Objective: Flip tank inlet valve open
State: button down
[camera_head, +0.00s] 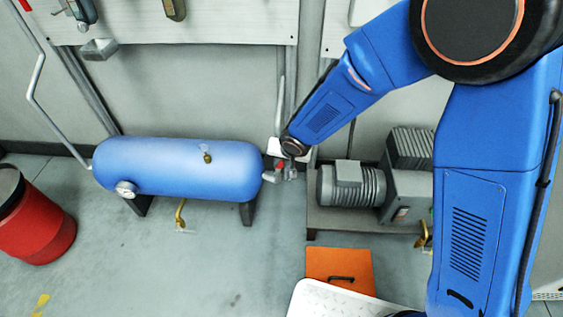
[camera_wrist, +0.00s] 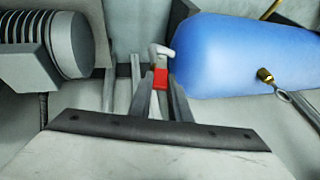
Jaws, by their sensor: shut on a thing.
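The blue tank (camera_head: 180,168) lies horizontally on dark feet in the head view, and its end also shows in the wrist view (camera_wrist: 235,60). The inlet valve sits on a light grey pipe (camera_wrist: 162,50) at the tank's right end. Its small red lever (camera_wrist: 160,79) stands between my fingers in the wrist view. My gripper (camera_head: 287,172) is at that end of the tank, shut on the red lever. In the head view the gripper and wrist hide most of the valve, and only a bit of red shows.
A grey motor and compressor unit (camera_head: 350,185) stands right of my gripper. A brass fitting with a ring (camera_wrist: 265,76) is on the tank. A red bin (camera_head: 40,225) stands at left, an orange panel (camera_head: 338,263) at front. Open floor lies before the tank.

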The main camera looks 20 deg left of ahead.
jog(key=shift+s+a+r+n+t+h, duration=0.15)
jog(key=shift+a+h, duration=0.25)
jog(key=shift+h, duration=0.3)
jog(key=shift+s+a+f+n+t+h, duration=0.15)
jog(key=shift+a+h, duration=0.25)
jog(key=shift+h, duration=0.3)
jog(key=shift+r, duration=0.1)
jog(key=c, duration=1.6)
grip_release()
jog(key=shift+c, duration=0.2)
jog(key=v, duration=1.7)
jog(key=shift+r, duration=0.2)
